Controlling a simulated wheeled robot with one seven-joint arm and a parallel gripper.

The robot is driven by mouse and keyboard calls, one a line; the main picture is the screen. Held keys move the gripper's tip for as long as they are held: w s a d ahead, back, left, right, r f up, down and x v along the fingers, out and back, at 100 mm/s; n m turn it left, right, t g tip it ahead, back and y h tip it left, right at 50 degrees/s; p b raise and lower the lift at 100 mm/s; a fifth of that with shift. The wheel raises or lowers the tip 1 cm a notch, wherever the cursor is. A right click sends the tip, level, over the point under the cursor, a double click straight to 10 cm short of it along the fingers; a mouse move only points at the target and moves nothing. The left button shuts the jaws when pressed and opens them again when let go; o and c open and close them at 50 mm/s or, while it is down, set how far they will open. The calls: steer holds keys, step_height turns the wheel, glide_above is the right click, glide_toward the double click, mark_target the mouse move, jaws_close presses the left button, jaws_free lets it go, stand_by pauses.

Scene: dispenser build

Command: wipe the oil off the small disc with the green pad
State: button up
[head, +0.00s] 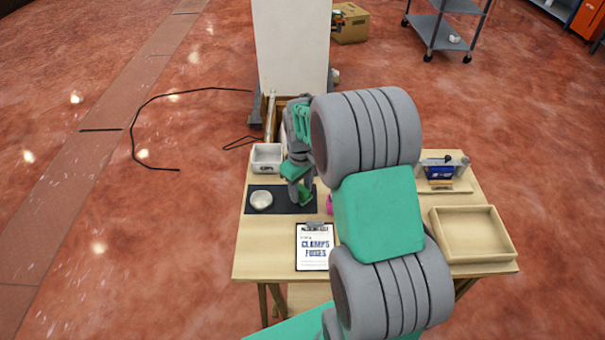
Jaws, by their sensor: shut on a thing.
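My gripper (303,190) points down over the right part of a black mat (281,206) on the wooden table. It is shut on a green pad (306,199), which shows low between the fingers. I cannot tell whether the pad touches anything beneath it. A small round pale grey thing (261,200) lies on the mat's left part, left of the gripper. It may be the small disc or a shallow dish; I cannot tell. No oil can be made out at this size. My arm hides part of the table to the right of the gripper.
A white bin (267,157) stands behind the mat. A clipboard (315,247) lies in front of it. A pink thing (329,204) is partly hidden by my arm. An empty wooden tray (472,234) and a rack with a blue item (440,173) are at right.

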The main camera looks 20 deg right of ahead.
steer(key=shift+w+r, duration=0.25)
steer(key=shift+r, duration=0.45)
steer(key=shift+r+p, duration=1.95)
steer(key=shift+r, duration=0.6)
